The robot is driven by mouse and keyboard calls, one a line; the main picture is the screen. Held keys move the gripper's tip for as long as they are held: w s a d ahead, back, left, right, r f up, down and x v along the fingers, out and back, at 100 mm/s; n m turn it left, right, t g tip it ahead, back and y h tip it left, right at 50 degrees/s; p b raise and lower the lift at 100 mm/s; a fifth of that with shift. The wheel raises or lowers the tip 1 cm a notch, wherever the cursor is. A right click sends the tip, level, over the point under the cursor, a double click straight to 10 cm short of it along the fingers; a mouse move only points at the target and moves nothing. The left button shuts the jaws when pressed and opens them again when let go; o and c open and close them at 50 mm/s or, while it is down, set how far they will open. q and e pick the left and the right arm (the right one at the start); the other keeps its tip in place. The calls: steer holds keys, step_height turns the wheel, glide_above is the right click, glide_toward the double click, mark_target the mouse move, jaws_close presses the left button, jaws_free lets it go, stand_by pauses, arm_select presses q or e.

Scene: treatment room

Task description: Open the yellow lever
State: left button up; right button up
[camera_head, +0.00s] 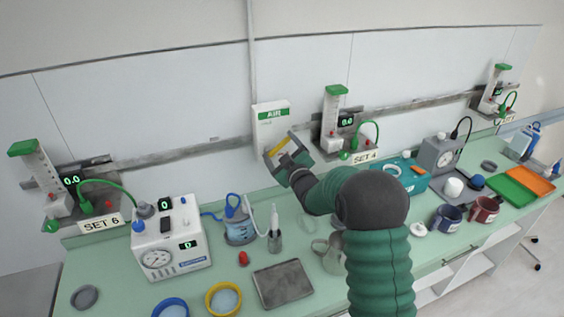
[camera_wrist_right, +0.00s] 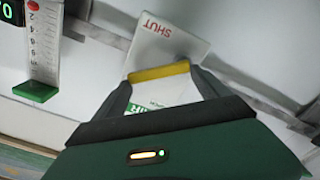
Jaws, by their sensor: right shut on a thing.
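The yellow lever (camera_head: 279,147) is on the front of a white wall box (camera_head: 271,122) with a green AIR label. In the right wrist view the yellow lever (camera_wrist_right: 160,72) spans between my fingertips, with the red word SHUT on the white box (camera_wrist_right: 170,45) behind it. My right gripper (camera_head: 282,147) is at the lower part of the box, its fingers at the two ends of the lever and shut on it. The gripper (camera_wrist_right: 158,75) also shows in the wrist view. The lever's mount is hidden. My left gripper is out of view.
A grey rail (camera_head: 210,147) runs along the wall behind, with flowmeter sets (camera_head: 333,115) on it.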

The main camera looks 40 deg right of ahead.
steer(key=a+n+b, duration=0.1)
steer(key=n+b, duration=0.2)
steer(key=b, duration=0.1)
steer(key=a+r+n+b, duration=0.1)
steer(key=n+b, duration=0.1)
steer(key=b, duration=0.1)
steer(key=n+b, duration=0.3)
steer(key=b, duration=0.1)
steer(key=shift+w+a+r+n+b, duration=0.15)
steer(key=shift+w+a+n+b, duration=0.15)
steer(key=shift+w+a+b, duration=0.1)
steer(key=shift+a+r+n+b, duration=0.2)
steer(key=shift+a+n+b, duration=0.05)
steer(key=shift+n+b, duration=0.8)
steer(key=o, duration=1.9)
steer(key=shift+o, duration=0.2)
steer(key=shift+s, duration=0.1)
